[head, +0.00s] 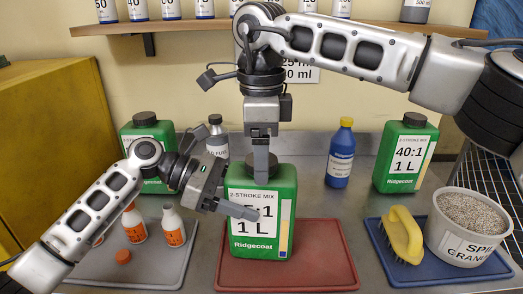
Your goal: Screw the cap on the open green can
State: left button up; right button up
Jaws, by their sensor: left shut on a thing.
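A green Ridgecoat can (288,215) stands upright on a red mat (290,277) in the middle of the head view. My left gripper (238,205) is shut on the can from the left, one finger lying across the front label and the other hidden. My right gripper (262,165) points straight down over the top of the can, at its neck. A dark bit beside its finger may be a black cap, but the gripper covers the mouth and I cannot tell whether it holds the cap.
Two capped green cans stand at the back left (146,145) and right (406,155). A blue bottle (341,155) stands between. A grey mat (160,268) holds white bottles and an orange cap (123,256). A blue mat (400,270) holds a yellow brush (402,235) and a granule tub (468,228).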

jog(key=shift+r, duration=0.15)
notch_tip(320, 180, up, 12)
dwell(0.5)
pick_arm(q)
jog(key=o, duration=2)
jog(key=shift+c, duration=0.2)
jog(key=b+v, duration=0.1)
jog(key=v, duration=1.5)
pick_arm(e)
jog(key=shift+f, duration=0.8)
